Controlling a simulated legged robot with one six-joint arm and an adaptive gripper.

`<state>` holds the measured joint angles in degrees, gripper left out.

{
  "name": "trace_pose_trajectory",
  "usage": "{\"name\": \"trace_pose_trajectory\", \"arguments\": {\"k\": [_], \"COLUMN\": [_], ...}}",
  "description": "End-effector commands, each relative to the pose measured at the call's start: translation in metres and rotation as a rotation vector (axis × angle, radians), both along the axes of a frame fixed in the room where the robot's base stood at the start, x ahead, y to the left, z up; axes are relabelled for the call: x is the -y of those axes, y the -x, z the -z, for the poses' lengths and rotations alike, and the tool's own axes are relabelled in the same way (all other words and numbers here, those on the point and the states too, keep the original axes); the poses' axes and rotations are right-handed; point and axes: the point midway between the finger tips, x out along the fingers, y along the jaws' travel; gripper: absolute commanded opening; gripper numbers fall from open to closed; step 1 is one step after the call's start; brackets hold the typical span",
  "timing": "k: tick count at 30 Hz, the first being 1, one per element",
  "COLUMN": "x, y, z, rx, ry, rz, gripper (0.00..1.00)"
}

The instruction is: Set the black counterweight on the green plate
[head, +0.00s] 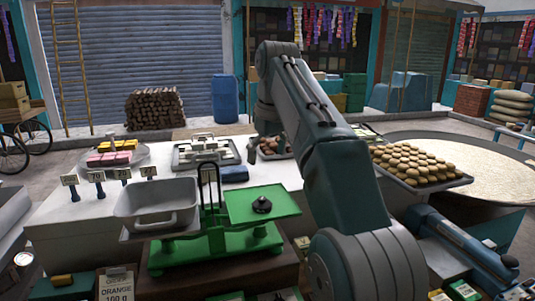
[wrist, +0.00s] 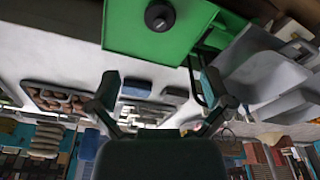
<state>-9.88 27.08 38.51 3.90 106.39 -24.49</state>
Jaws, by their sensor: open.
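The black counterweight (head: 262,205) rests upright on the green plate (head: 283,195), near its middle. The plate is the right-hand side of a green balance scale (head: 215,245). In the wrist view, the counterweight (wrist: 159,16) shows at the top on the green plate (wrist: 125,38). My gripper (wrist: 160,82) is open and empty, its two fingers spread wide. It is apart from the counterweight and does not touch it. In the head view my arm rises in front of the table and the gripper is largely hard to make out.
A grey pan (head: 157,203) sits on the scale's left side. Behind are a tray of white blocks (head: 207,152), a blue block (head: 234,173) and a tray of brown round pieces (head: 415,165). Price signs (head: 97,178) stand at left.

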Motion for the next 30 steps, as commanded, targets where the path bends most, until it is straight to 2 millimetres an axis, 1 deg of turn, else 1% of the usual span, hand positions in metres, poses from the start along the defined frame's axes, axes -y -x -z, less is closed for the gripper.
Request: {"name": "trace_pose_trajectory", "arguments": {"k": [3, 10, 14, 18, 23, 26, 30], "x": [0.000, 0.001, 0.006, 0.019, 0.036, 0.046, 0.060], "y": [0.001, 0.001, 0.009, 0.030, 0.062, 0.085, 0.120], "z": [-0.003, -0.004, -0.008, -0.011, -0.005, 0.003, 0.022], "rx": [0.000, 0.000, 0.013, 0.042, 0.083, 0.111, 0.151], "ry": [0.000, 0.000, -0.003, -0.011, -0.022, -0.030, -0.040], "rz": [0.000, 0.001, 0.024, 0.088, 0.174, 0.229, 0.304], "gripper": [1.00, 1.00, 1.00, 1.00, 1.00, 1.00, 1.00]}}
